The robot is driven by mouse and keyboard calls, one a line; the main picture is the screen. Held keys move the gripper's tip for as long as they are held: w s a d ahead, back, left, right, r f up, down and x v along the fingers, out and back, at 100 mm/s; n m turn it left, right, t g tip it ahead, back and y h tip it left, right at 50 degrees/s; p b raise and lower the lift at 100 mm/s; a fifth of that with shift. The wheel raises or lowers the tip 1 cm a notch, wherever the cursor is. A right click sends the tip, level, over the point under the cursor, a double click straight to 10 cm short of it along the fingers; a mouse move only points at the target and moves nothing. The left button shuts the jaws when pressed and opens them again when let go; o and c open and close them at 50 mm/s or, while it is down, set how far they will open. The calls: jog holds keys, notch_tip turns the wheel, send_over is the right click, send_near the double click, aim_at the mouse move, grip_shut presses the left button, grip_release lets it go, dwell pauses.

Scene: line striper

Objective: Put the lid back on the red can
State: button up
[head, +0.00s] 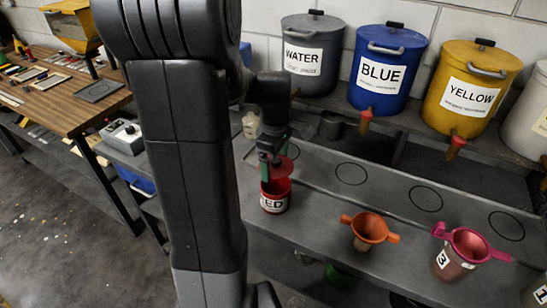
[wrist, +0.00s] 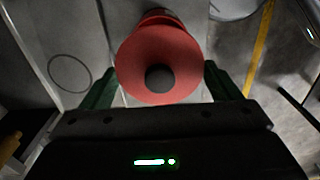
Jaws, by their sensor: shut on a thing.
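The red can (head: 274,203) stands on the grey bench in the head view, its white label partly readable as "ED". Its upper edge also shows behind the lid in the wrist view (wrist: 160,17). The red lid (wrist: 158,58) is a round disc with a dark knob, facing the wrist camera. My gripper (wrist: 161,84) is shut on the lid, with green fingers on either side of it. In the head view, my gripper (head: 271,170) and the lid (head: 283,168) are just above the can. The lid appears apart from the rim; the exact gap and alignment are unclear.
An orange funnel cup (head: 369,230) and a pink funnel cup (head: 463,250) stand to the right. WATER (head: 305,75), BLUE (head: 383,95) and YELLOW (head: 465,105) drums line the back shelf, with red-tipped taps below. Bench space around the drawn circles (head: 351,174) is clear.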

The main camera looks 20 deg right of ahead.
jog(key=shift+f+b, duration=2.05)
jog(key=shift+f, duration=0.85)
jog(key=shift+f, duration=0.15)
jog(key=o, duration=0.8)
jog(key=shift+o, duration=0.2)
jog(key=shift+r+p, duration=2.85)
jog(key=shift+r, duration=0.7)
grip_shut()
